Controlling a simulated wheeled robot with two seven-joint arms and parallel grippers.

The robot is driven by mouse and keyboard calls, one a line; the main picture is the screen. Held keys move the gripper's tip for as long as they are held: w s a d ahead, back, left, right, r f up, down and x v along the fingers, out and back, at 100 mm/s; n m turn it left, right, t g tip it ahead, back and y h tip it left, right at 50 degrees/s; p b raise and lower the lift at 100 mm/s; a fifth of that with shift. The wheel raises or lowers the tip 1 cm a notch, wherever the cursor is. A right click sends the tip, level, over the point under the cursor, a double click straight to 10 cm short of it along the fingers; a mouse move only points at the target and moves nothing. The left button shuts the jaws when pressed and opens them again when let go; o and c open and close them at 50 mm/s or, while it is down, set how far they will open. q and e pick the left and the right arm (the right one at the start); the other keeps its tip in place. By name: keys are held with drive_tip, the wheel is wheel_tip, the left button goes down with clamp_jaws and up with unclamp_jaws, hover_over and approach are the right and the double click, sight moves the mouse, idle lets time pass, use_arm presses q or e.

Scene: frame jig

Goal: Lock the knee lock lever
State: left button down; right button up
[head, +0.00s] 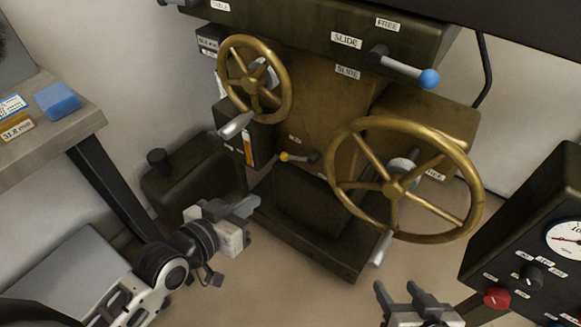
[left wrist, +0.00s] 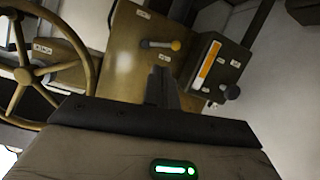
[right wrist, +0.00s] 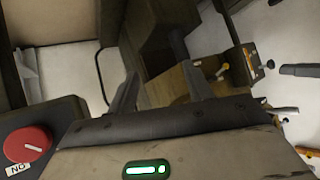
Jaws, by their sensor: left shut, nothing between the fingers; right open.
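A short lever with a yellow knob (head: 285,156) sits on the front of the olive machine column, at its lower middle. Its small label is unreadable, so I cannot confirm it is the knee lock lever. It also shows in the left wrist view (left wrist: 175,45) and the right wrist view (right wrist: 222,70). My left gripper (head: 252,206) is shut and empty, below and left of this lever and apart from it. My right gripper (head: 398,290) is open and empty, below the large brass handwheel (head: 393,188), farther from the lever.
A smaller brass handwheel (head: 252,84) with a grey handle stands above left. A blue-knobbed lever (head: 429,79) projects at top right. A gauge panel with a red knob (head: 497,297) is at the right. A bench with a blue block (head: 57,101) is at the left.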

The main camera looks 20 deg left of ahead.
use_arm(q)
drive_tip(key=w+a+t+h+b, duration=0.2)
drive_tip(key=w+a+t+b, duration=0.15)
drive_tip(key=w+b, duration=0.25)
drive_tip(key=w+d+f+b, duration=0.2)
drive_tip(key=w+d+f, duration=0.1)
drive_tip(key=w, duration=0.7)
drive_tip(key=shift+w+d+m+g+b, duration=0.2)
drive_tip(key=shift+d+m+g+b, duration=0.15)
drive_tip(key=shift+d, duration=0.2)
use_arm(e)
drive_tip(key=a+f+y, duration=0.1)
drive_tip(key=a+f, duration=0.2)
drive_tip(key=f, duration=0.4)
drive_tip(key=shift+w+n+y, duration=0.3)
drive_tip(key=shift+w, duration=0.15)
drive_tip(key=shift+s, duration=0.15)
drive_tip(key=shift+a+f, duration=0.1)
